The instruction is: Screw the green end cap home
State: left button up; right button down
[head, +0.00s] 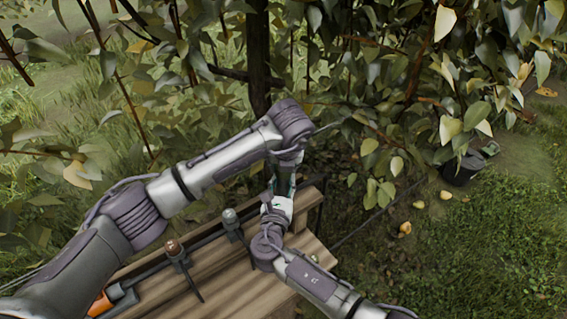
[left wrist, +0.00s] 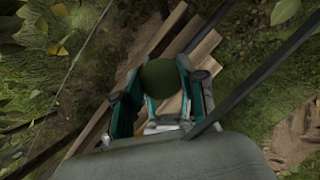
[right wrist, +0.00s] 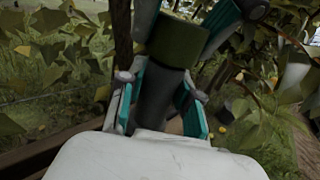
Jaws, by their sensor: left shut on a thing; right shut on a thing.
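The green end cap (left wrist: 167,76) is a dark green round piece between the fingers of my left gripper (left wrist: 158,86), which is shut on it. In the right wrist view the cap (right wrist: 175,42) sits on top of an upright dark grey tube (right wrist: 157,100). I cannot tell whether a gap is left between them. My right gripper (right wrist: 158,92) is shut on the tube just below the cap. In the head view my right gripper (head: 278,204) is under my left gripper (head: 286,176), above the bench; the cap is mostly hidden there.
A wooden plank bench (head: 235,292) lies below the grippers. A dark pole with an orange part (head: 101,303) and upright clamps with rounded knobs (head: 231,217) are on it. Leafy branches hang close behind. A dark bucket (head: 462,168) and fallen pears (head: 405,228) are on the grass.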

pick_arm(q)
jog(key=m, duration=0.1)
jog(key=m+h, duration=0.1)
jog(key=m, duration=0.2)
jog(key=shift+w+a+h, duration=0.1)
jog(key=shift+a+h, duration=0.15)
jog(key=shift+h, duration=0.05)
jog(key=m+h, duration=0.1)
jog(key=m, duration=0.2)
jog(key=m+g+h, duration=0.1)
jog(key=m, duration=0.2)
jog(key=shift+f+m, duration=0.1)
jog(key=shift+m, duration=0.2)
jog(key=m+g, duration=0.1)
jog(key=m, duration=0.1)
jog(key=m+g+h, duration=0.1)
jog(key=m, duration=0.2)
jog(key=shift+w+m, duration=0.15)
jog(key=shift+m, duration=0.15)
jog(key=m+g, duration=0.1)
jog(key=m, duration=0.2)
jog(key=m+g, duration=0.1)
jog(key=m, duration=0.2)
jog(key=shift+m+g, duration=0.3)
jog(key=shift+g, duration=0.1)
jog(key=o, duration=0.9)
jog(key=shift+d, duration=0.1)
